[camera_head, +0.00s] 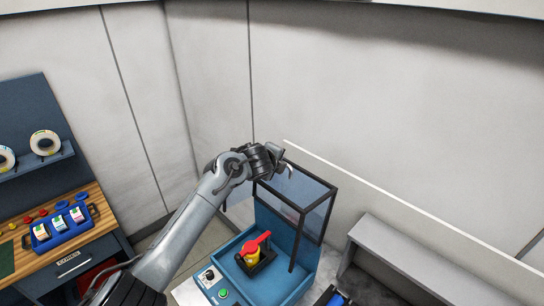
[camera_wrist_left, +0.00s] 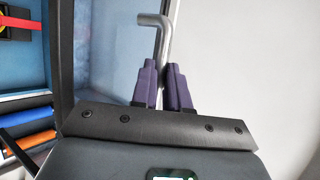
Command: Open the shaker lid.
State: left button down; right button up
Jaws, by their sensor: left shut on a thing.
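The shaker (camera_head: 230,262) is a blue machine low in the middle of the head view. Its lid (camera_head: 314,222), dark-framed with clear panels, stands raised and tilted at the shaker's back right. The tray under it shows uncovered. My left gripper (camera_head: 284,165) is at the lid's upper edge. In the left wrist view its purple fingers (camera_wrist_left: 162,72) are shut around a bent grey metal handle (camera_wrist_left: 155,20). In the head view the arm hides most of the handle. My right gripper is out of view.
A yellow and red object (camera_head: 254,254) sits in a dark holder on the shaker. A knob and a green button (camera_head: 223,293) are on its front panel. A grey shelf (camera_head: 420,258) is at right. A wooden bench (camera_head: 30,266) with a blue bin (camera_head: 60,229) is at left.

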pick_arm(q)
jog(key=shift+w+d+r, duration=0.1)
jog(key=shift+r, duration=0.1)
jog(key=c, duration=1.1)
grip_release()
jog(key=shift+f, duration=0.15)
jog(key=shift+b+v, duration=0.75)
jog(key=shift+v, duration=0.1)
jog(key=b+v, duration=0.2)
jog(key=v, duration=0.5)
jog(key=shift+b, duration=0.3)
jog(key=shift+v, duration=1.15)
